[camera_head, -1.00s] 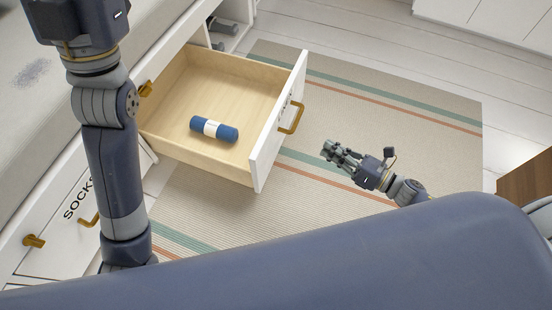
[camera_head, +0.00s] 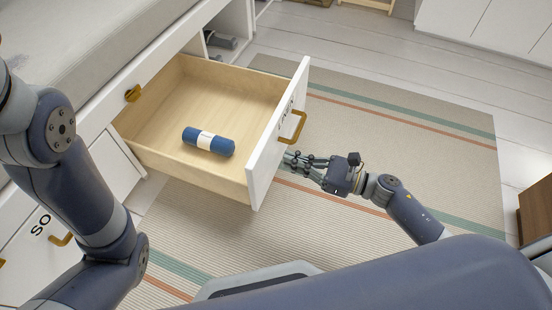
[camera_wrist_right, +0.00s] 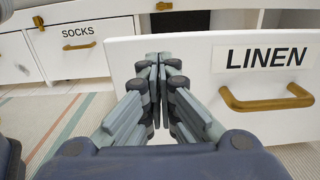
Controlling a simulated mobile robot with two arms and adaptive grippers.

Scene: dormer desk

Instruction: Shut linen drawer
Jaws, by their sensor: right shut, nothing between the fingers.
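The linen drawer (camera_head: 265,165) is pulled well out of the white unit, with a wooden inside and a brass handle on its white front. A rolled blue cloth with a pale band (camera_head: 208,141) lies in it. In the right wrist view the drawer front (camera_wrist_right: 215,75) bears the word LINEN above its brass handle (camera_wrist_right: 268,103). My right gripper (camera_head: 292,160) is shut and empty, its fingertips at the front, to the left of the handle in the wrist view (camera_wrist_right: 153,60); I cannot tell whether they touch. My left arm shows at the left, but its gripper is out of view.
A closed SOCKS drawer (camera_wrist_right: 80,40) sits beside the linen drawer in the unit. An open cubby (camera_head: 222,40) with dark items is on the other side. A striped rug (camera_head: 400,130) covers the clear floor. A brown wooden block (camera_head: 535,210) stands at the right edge.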

